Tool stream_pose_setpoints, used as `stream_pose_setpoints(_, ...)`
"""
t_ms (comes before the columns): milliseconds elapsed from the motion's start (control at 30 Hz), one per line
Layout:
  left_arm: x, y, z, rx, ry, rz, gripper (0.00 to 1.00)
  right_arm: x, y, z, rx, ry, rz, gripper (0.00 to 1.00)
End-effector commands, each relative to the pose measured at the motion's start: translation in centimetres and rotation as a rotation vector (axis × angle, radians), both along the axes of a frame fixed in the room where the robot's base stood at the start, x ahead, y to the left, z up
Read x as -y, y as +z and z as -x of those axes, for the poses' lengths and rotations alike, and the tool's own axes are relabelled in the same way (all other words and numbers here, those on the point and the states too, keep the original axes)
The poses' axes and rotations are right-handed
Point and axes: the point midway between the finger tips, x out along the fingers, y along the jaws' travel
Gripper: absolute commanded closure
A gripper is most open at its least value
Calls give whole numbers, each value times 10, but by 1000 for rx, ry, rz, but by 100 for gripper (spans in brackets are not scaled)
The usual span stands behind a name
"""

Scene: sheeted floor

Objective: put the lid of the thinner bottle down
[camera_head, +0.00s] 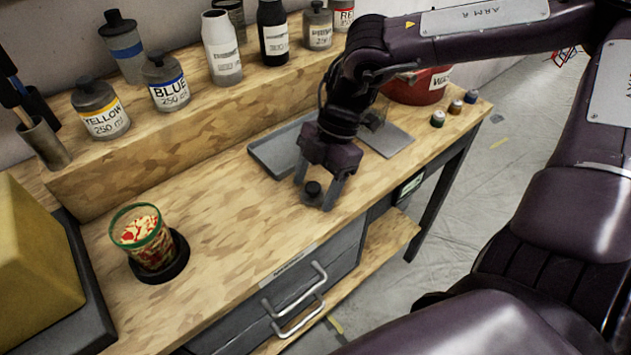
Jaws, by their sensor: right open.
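My right gripper (320,191) is low over the front part of the wooden bench top, pointing down. Its two fingers are open, one on each side of a small dark lid with a round knob (312,190). The lid appears to rest on the bench top near its front edge; I cannot tell whether a finger touches it. A white bottle (222,55) stands on the raised shelf at the back, its top narrow and dark. Its label is too small to read, so I cannot be sure it is the thinner bottle. My left gripper is not in view.
Bottles marked yellow (101,110) and blue (166,84) stand on the shelf with others. A grey tray (274,151) lies behind the gripper. A glass with colourful contents (143,238) stands at left. Small paint pots (455,107) and a red bowl (414,91) are at right.

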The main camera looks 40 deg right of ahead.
Motion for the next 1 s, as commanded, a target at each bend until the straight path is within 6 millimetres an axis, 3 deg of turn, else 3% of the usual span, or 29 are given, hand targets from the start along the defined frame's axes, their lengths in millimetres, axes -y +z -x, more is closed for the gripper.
stream_pose_setpoints(167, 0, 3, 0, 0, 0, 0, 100, 4, 13, -2, 5, -1, 1, 34)
stream_pose_setpoints(633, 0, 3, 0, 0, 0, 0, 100, 40, 99, -4, 4, -2, 3, 34)
stream_pose_setpoints(800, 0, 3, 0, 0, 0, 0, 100, 45, 112, -4, 1, 1, 1, 34)
stream_pose_setpoints(1000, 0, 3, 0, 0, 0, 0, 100, 46, 114, -4, 0, 0, 0, 34)
